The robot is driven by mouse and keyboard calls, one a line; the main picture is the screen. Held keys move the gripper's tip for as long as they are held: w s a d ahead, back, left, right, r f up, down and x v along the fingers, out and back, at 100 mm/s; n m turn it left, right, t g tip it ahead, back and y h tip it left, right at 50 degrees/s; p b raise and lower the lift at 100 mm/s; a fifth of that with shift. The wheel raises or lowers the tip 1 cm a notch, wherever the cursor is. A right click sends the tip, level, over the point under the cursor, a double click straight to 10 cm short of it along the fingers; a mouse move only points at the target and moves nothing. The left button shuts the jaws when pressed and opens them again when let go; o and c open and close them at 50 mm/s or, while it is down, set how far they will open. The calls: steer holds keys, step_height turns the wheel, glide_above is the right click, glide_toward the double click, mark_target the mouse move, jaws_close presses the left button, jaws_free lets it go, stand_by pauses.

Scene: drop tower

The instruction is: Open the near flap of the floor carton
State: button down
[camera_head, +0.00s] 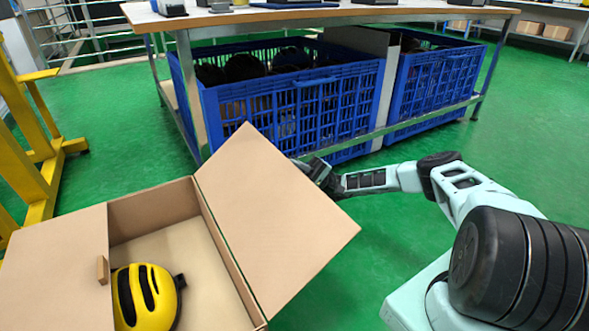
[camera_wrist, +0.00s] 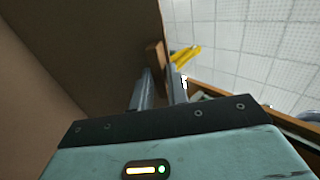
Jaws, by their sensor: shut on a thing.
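The floor carton (camera_head: 223,251) stands open-topped at the lower left of the head view. Its right-hand flap (camera_head: 272,222), on my arm's side, is swung up and tilted outward to the right. The left flap (camera_head: 56,270) lies flat over part of the opening and carries a small tab (camera_head: 102,270). My gripper (camera_head: 312,170) is at the far edge of the raised flap, its fingertips partly hidden behind it. In the wrist view the fingers (camera_wrist: 158,88) are closed on a brown tab (camera_wrist: 154,54) on the flap's surface.
A yellow and black helmet (camera_head: 146,296) lies in the carton, partly under the left flap. A yellow frame (camera_head: 40,180) stands at left. Green floor is clear at right.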

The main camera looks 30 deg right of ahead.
steer(key=shift+s+a+f, duration=0.1)
steer(key=shift+a+f, duration=0.3)
steer(key=c, duration=1.7)
jaws_free()
steer(key=shift+a, duration=0.1)
steer(key=b+v, duration=1.6)
steer(key=v, duration=0.1)
steer(key=shift+d, duration=0.4)
